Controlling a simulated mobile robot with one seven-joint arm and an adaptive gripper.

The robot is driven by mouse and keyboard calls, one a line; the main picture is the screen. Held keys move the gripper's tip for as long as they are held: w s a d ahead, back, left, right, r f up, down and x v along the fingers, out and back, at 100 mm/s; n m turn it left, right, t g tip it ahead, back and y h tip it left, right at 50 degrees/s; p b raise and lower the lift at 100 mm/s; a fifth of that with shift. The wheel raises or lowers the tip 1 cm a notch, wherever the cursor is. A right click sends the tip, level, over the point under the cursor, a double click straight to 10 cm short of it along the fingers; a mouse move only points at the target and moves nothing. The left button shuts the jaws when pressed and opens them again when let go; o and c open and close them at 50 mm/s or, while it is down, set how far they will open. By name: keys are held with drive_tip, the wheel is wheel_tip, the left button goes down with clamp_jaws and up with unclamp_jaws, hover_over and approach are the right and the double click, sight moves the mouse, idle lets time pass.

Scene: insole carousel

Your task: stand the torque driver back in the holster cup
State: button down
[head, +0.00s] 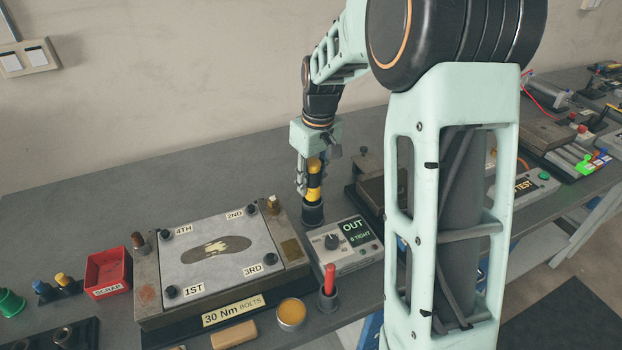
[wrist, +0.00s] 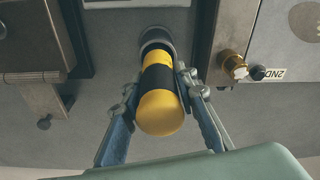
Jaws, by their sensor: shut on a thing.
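The torque driver (head: 314,181), with a yellow and black banded handle, stands about upright behind the plate fixture. My gripper (head: 307,186) is shut on its handle, one finger on each side. In the wrist view the driver's rounded yellow end (wrist: 160,113) faces the camera between the fingers (wrist: 160,86). A dark round holster cup (head: 312,214) is directly below the driver, and its grey rim shows in the wrist view (wrist: 156,33). The driver's lower end lines up with the cup and appears to be at or inside its mouth; how deep is hidden.
The fixture (head: 146,280) with its insole plate is in front left of the cup. The OUT/TIGHT box (head: 345,246) is close at right front. A red-handled tool (head: 329,279) stands in another cup. A red scrap bin (head: 107,272) is at left. The back-left bench is clear.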

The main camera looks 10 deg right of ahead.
sight(314, 163)
drive_tip(key=shift+f+b, duration=0.75)
drive_tip(key=shift+f, duration=0.45)
drive_tip(key=c, duration=1.5)
unclamp_jaws()
drive_tip(key=shift+o, duration=0.2)
drive_tip(key=shift+f, duration=0.1)
drive_tip(key=r, duration=0.4)
drive_tip(key=s+r, duration=0.1)
drive_tip(key=r, duration=0.7)
drive_tip(key=shift+s+d, duration=0.15)
drive_tip(key=shift+d, duration=0.2)
drive_tip(key=shift+r, duration=0.1)
